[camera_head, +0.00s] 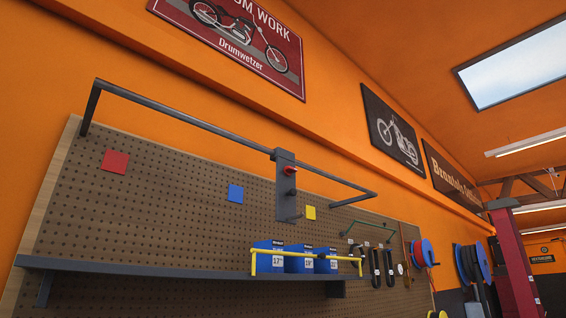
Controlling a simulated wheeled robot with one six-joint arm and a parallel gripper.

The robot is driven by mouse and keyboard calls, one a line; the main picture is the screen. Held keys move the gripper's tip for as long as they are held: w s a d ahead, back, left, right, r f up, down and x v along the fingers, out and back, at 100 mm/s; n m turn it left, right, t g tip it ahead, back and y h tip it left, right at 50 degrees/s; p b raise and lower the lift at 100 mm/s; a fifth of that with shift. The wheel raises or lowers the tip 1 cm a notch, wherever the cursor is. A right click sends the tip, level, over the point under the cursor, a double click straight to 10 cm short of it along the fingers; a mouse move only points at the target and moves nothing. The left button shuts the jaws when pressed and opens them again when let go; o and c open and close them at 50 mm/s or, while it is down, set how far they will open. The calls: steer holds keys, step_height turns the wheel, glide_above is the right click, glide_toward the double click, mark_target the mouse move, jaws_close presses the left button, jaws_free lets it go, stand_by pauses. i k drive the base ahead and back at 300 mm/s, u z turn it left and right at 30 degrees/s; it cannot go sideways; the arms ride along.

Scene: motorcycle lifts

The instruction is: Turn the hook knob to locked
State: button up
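A dark grey hook plate (285,200) hangs from a dark rail (200,122) in front of the pegboard, right of the middle of the view. A red knob (290,170) sits near the top of the plate. A dark peg juts out below the knob, and the plate ends in a hook at the bottom. The knob is small here, and I cannot tell whether it is at locked. My gripper is not in view.
A shelf (150,275) below holds blue bins (298,262) behind a yellow bar (310,257). Red, blue and yellow squares mark the pegboard (130,215). Tools and hose reels (470,262) hang at the right. The space around the hook plate looks clear.

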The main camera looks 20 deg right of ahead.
mark_target(288, 171)
steer(key=u, duration=0.4)
steer(key=i, duration=0.8)
steer(key=z, duration=1.25)
